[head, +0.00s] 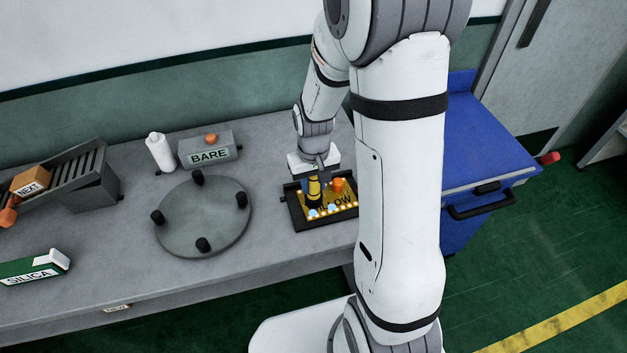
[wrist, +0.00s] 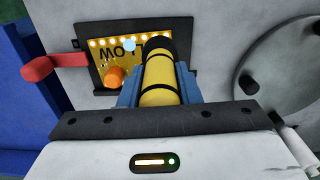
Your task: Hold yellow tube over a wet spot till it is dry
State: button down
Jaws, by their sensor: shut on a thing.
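My gripper (head: 315,178) is shut on the yellow tube (head: 314,190), which has black bands and a dark end. In the wrist view the tube (wrist: 160,82) sits between the two blue-grey fingers, its dark end toward the yellow board. The tube is over the left part of the dark tray (head: 291,208), whose yellow board reads "LOW" in part. Two light-blue wet spots show on the board in the head view, a left one (head: 313,213) and a right one (head: 332,208). The wrist view shows one blue spot (wrist: 129,45) beside the tube's end; the other is hidden.
An orange knob (head: 338,184) stands on the board close to the tube. To the left are a round plate (head: 203,222) with black posts, a "BARE" block (head: 208,152), a white bottle (head: 159,152) and a "SILICA" box (head: 30,268). A blue cart (head: 480,140) stands right of the table.

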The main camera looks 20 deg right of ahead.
aim_at(314, 195)
jog(key=shift+f+b, duration=2)
jog(key=shift+f, duration=0.7)
jog(key=shift+r+p, duration=2.7)
jog(key=shift+r, duration=1.3)
